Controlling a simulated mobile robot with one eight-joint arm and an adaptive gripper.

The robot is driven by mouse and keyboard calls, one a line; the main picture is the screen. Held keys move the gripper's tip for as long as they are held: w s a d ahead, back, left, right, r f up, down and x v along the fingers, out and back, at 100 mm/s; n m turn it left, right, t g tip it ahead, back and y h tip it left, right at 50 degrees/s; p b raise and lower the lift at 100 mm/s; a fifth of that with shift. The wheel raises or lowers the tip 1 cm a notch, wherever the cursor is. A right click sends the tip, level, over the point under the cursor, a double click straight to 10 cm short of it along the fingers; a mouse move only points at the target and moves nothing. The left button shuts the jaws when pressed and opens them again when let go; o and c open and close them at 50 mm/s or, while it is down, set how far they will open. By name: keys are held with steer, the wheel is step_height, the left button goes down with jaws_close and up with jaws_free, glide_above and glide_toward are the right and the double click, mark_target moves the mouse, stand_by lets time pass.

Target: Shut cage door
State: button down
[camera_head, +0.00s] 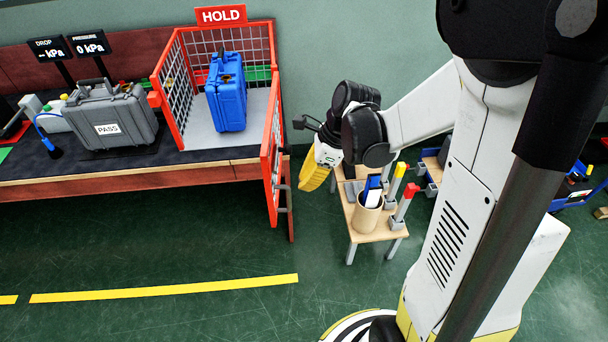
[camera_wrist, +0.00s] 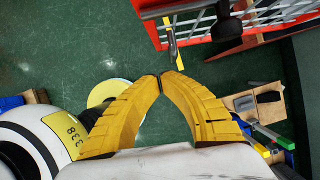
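The red cage (camera_head: 178,98) under the HOLD sign stands on the bench with a blue case (camera_head: 227,92) inside. Its red mesh door (camera_head: 269,165) stands open at the cage's right front, swung out past the bench edge. A grey bar handle (camera_head: 283,188) is on the door's right face. My gripper (camera_head: 309,188) has yellow fingers and is just right of the door, apart from it. In the wrist view its fingertips (camera_wrist: 160,78) meet with nothing between them. The door (camera_wrist: 205,22) and its handle (camera_wrist: 171,45) show beyond the tips.
A small wooden table (camera_head: 353,212) with a cup (camera_head: 366,214) and red and yellow tools stands right of the door, below my arm. A grey PASS case (camera_head: 110,118) sits on the bench. The green floor in front is clear.

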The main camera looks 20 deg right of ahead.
steer(key=w+a+f+b, duration=0.2)
steer(key=a+f+b, duration=0.1)
steer(key=a+f, duration=0.2)
steer(key=shift+w+a, duration=0.25)
steer(key=shift+w, duration=0.05)
